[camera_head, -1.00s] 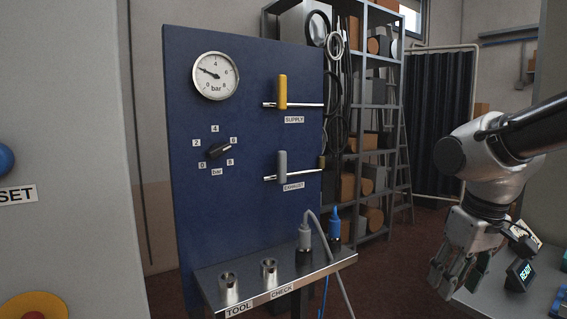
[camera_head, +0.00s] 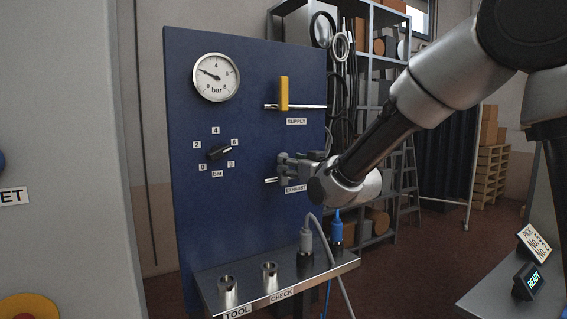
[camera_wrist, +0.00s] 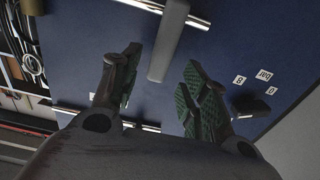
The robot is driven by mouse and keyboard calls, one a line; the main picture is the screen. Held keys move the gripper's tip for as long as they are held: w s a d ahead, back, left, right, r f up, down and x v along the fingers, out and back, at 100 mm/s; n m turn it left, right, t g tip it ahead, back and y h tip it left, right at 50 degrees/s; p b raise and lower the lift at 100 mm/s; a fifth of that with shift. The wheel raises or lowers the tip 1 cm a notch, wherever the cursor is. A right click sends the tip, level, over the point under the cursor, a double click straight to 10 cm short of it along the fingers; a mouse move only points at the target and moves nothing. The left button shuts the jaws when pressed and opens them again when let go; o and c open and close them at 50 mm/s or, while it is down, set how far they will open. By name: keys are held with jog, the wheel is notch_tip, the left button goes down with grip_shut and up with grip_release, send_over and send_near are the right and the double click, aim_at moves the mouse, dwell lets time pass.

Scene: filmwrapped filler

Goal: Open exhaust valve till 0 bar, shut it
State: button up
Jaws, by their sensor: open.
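The blue panel (camera_head: 245,130) carries the grey exhaust valve handle, seen in the wrist view (camera_wrist: 169,40), on its metal pipe. In the wrist view my gripper (camera_wrist: 158,82) is open. The handle's end appears between the green finger pads, with a gap on each side; contact is not visible. The handle stands across its pipe. The pressure gauge (camera_head: 215,77) needle points up and left, around 2 bar.
The yellow supply handle (camera_head: 284,93) stands upright above the exhaust valve. A black selector knob (camera_head: 218,152) is to the left. Below, a metal shelf (camera_head: 250,290) holds sockets and a grey plug (camera_head: 306,238) with cable. A READY display (camera_head: 528,281) is at right.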

aim_at(283, 186)
jog(key=x, duration=0.5)
jog(key=shift+w, duration=0.1)
jog(key=shift+c, duration=0.2)
grip_shut()
